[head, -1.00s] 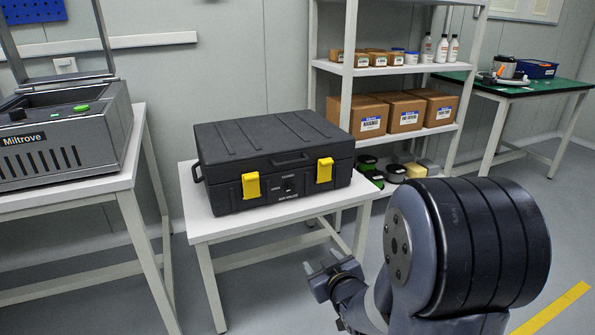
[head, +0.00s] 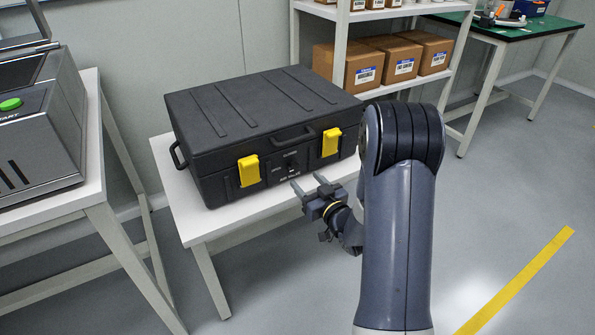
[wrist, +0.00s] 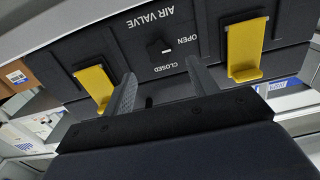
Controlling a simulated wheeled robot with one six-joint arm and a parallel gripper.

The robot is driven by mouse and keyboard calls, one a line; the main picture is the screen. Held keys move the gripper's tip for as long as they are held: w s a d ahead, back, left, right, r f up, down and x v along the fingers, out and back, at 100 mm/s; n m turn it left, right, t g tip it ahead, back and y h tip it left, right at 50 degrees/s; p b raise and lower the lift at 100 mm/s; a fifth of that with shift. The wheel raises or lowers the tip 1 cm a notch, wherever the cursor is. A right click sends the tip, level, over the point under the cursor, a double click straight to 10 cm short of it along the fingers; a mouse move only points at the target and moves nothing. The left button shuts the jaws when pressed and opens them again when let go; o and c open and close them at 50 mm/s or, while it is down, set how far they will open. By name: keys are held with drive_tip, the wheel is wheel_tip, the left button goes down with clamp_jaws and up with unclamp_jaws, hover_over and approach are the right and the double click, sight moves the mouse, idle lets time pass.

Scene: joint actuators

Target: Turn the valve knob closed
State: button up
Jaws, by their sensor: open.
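The air valve knob (wrist: 158,47) is a small dark knob with a light mark, on the front of a black case (head: 262,120). It also shows, tiny, in the head view (head: 291,167). In the wrist view the lettering is upside down: OPEN stands right of the knob, CLOSED just below it, AIR VALVE above. The light mark appears to lie toward OPEN, but it is too small to be sure. My gripper (head: 308,184) is open and empty, in front of the case. In the wrist view its fingers (wrist: 161,70) point toward the case front, apart from the knob.
Two yellow latches (head: 249,170) (head: 331,141) flank the knob. A black handle (head: 296,139) sits above it. The case stands on a white table (head: 222,222). A grey machine (head: 40,140) is on the left table. Boxes fill a shelf behind. Floor at the right is clear.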

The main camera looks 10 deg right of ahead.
sight(295, 168)
drive_tip(key=x, duration=0.5)
drive_tip(key=shift+w+a+b, duration=0.2)
drive_tip(key=shift+w+b, duration=0.1)
drive_tip(key=shift+w, duration=0.05)
drive_tip(key=shift+c, duration=0.3)
drive_tip(key=c, duration=0.9)
